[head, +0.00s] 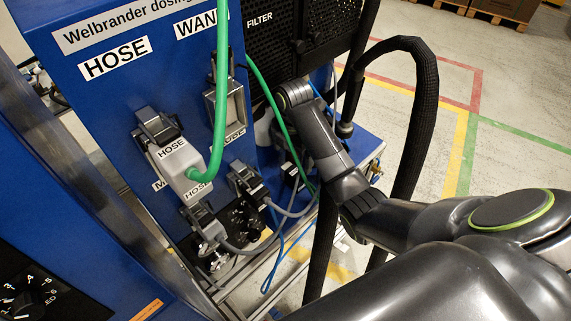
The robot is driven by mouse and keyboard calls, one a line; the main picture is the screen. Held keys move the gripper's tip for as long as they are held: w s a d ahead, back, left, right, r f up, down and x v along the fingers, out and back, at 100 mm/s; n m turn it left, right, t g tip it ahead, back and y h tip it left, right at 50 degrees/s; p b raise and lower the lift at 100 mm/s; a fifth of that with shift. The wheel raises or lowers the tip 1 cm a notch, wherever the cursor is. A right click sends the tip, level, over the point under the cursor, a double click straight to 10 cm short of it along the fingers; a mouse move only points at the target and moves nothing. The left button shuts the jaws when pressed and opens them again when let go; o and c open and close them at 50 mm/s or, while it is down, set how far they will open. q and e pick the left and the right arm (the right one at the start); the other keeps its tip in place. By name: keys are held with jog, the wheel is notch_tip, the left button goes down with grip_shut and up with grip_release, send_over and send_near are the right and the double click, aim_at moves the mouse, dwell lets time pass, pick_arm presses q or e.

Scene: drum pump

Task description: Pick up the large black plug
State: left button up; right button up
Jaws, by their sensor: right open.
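A black plug (246,182) with a grey cable sits on the lower right of the blue panel. A second dark connector with a grey latch (206,230) sits lower left of it. I cannot tell for sure which is the large black plug. My right arm reaches in from the right, and its wrist is above and right of the black plug. My right gripper (271,128) is mostly hidden by the wrist; it is open and apart from the plug. My left gripper is out of view.
A grey HOSE plug (183,168) with a green hose (221,90) sits on the panel. An empty-looking grey WAND socket (226,113) is to its right. A thick black hose (424,110) arches beside my right arm. Blue cables (270,260) hang below. Open floor lies right.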

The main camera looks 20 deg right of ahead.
aim_at(292, 171)
jog(key=shift+w, duration=0.2)
jog(key=shift+f, duration=0.4)
notch_tip(292, 171, down, 5)
jog(key=shift+s+r, duration=0.1)
jog(key=shift+s, duration=0.05)
jog(key=shift+f, duration=0.3)
jog(key=shift+d+f, duration=0.15)
jog(key=shift+f, duration=0.45)
jog(key=f+p, duration=0.1)
jog(key=f, duration=0.2)
jog(key=shift+d+f, duration=0.15)
jog(key=shift+d, duration=0.05)
jog(key=shift+f, duration=0.45)
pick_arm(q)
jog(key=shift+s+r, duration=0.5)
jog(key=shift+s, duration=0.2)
pick_arm(e)
jog(key=shift+c, duration=0.5)
